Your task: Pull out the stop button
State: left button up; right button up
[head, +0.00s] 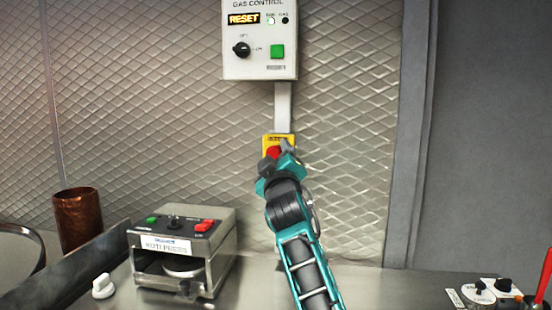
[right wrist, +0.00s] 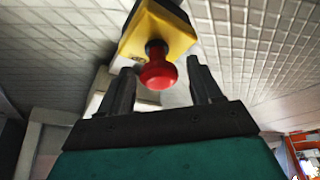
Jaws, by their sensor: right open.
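The stop button is a red mushroom knob (head: 273,153) on a yellow box (head: 267,140) fixed to the wall below the gas control panel. My left gripper is in neither view.
A gas control panel (head: 260,62) with a lit RESET display, black knob and green button hangs above. A roti press (head: 183,250) and a copper cup (head: 78,220) stand at the left. Small knobs (head: 490,292) sit at the lower right.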

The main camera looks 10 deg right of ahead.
jog(key=b+v, duration=0.1)
jog(key=v, duration=1.1)
jog(key=shift+s, duration=0.35)
jog(key=shift+s+a+f, duration=0.1)
jog(key=shift+f, duration=0.1)
